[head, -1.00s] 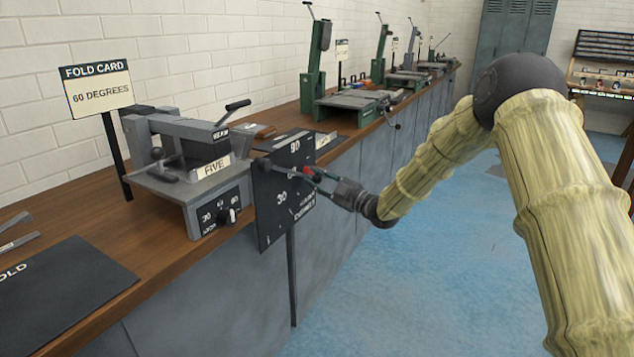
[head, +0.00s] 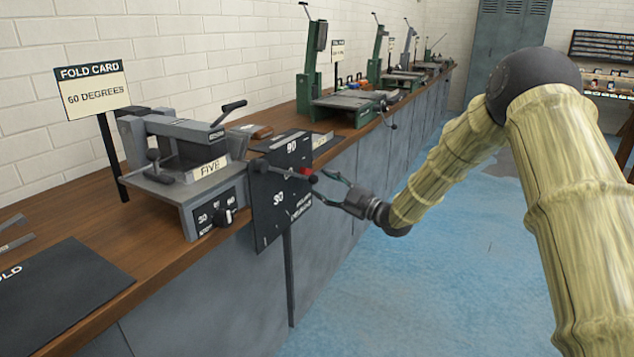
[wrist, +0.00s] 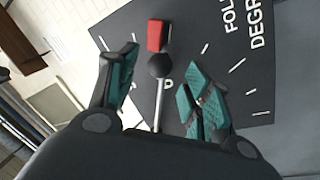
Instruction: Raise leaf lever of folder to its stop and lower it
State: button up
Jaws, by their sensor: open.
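The folder (head: 190,195) marked FIVE stands on the bench at left. A black dial plate (head: 262,205) with 30 and 90 marks is at its right side. The leaf lever (head: 285,173), a thin rod with a dark ball at its end, sticks out across the plate. In the wrist view its ball (wrist: 159,65) lies just below the red block (wrist: 156,36); whether they touch is unclear. My gripper (head: 324,184) is open and empty, just right of the ball. In the wrist view the rod shows between the spread fingers.
A card reading 60 degrees (head: 92,88) stands behind the folder. A knob (head: 224,217) is on its front and a black clamp handle (head: 232,108) on top. Green machines (head: 345,103) stand farther along the bench. The blue floor (head: 440,275) at right is free.

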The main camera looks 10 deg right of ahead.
jog(key=v, duration=0.7)
jog(key=shift+d, duration=0.2)
jog(key=shift+s, duration=0.15)
jog(key=s+a+f+m+g+h, duration=0.1)
jog(key=s+f+m+h, duration=0.5)
jog(key=f, duration=0.8)
jog(key=s+f+m+g+h, duration=0.15)
jog(key=s+f+m, duration=0.45)
jog(key=f, duration=0.8)
jog(key=s+d+f+m+g+h, duration=0.1)
jog(key=s+f+g+h, duration=0.1)
jog(key=s+f, duration=0.45)
jog(key=s+f+m+g+h, duration=0.15)
jog(key=s+f, duration=0.25)
jog(key=s, duration=0.6)
jog(key=s+d+f+m+g+h, duration=0.1)
jog(key=s+f+m+g, duration=0.1)
jog(key=s+f, duration=0.55)
jog(key=s+d+m+g+h+p, duration=0.1)
jog(key=s+m+g, duration=0.15)
jog(key=s, duration=0.85)
jog(key=s+d+m+g+h, duration=0.1)
jog(key=s+d+g+h, duration=0.15)
jog(key=s, duration=0.85)
notch_tip(320, 180, up, 24)
jog(key=p, duration=2.3)
jog(key=shift+w+a+r+y+p, duration=0.15)
jog(key=shift+a+r+y+p, duration=0.1)
jog(key=shift+a+y+p, duration=0.15)
